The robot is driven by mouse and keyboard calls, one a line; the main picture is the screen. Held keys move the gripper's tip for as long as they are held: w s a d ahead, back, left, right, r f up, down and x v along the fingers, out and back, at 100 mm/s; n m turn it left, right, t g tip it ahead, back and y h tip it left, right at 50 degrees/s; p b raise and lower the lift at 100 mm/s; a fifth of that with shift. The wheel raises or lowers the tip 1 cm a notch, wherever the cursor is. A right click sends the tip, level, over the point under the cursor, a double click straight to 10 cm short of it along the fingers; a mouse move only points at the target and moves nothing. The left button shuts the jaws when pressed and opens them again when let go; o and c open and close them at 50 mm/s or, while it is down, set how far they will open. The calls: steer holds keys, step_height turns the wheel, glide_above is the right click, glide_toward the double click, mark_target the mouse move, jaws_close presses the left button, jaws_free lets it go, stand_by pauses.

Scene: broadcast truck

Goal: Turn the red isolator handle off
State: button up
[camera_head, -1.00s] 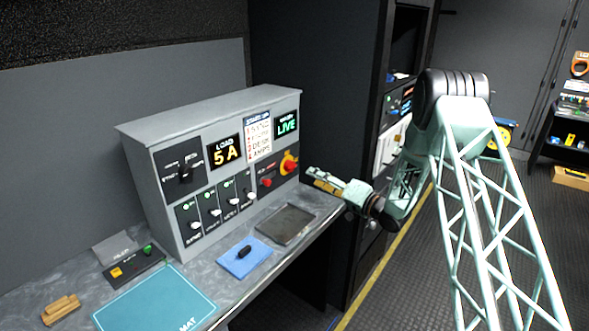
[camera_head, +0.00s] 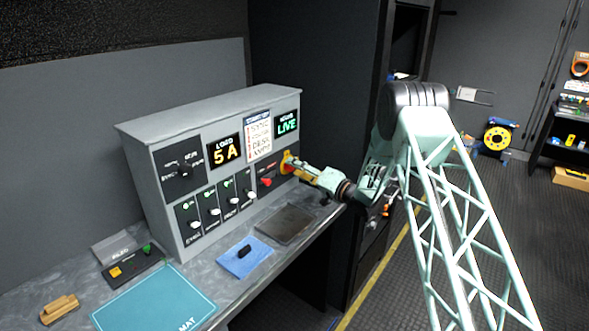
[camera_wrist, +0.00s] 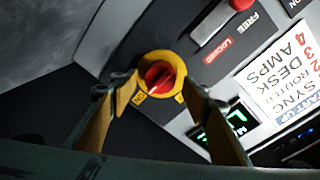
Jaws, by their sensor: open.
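In the head view the yellow plate (camera_head: 287,160) shows at the right end of the grey console (camera_head: 215,130), and the handle is mostly hidden by my gripper. My gripper (camera_wrist: 150,88) is open, its two yellow-brown fingers on either side of the handle and plate. It also shows in the head view (camera_head: 296,165), close to the panel. I cannot tell whether the fingers touch the handle.
A red knob (camera_head: 267,182) beside a slider marked "LOCKED" and "FREE" lies left of the isolator. A dark tray (camera_head: 286,224) and blue cloth (camera_head: 244,257) lie on the bench below; a rack stands at right.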

steer(key=shift+w+a, duration=0.35)
steer(key=shift+a, duration=0.05)
steer(key=c, duration=0.9)
steer(key=shift+o, duration=0.2)
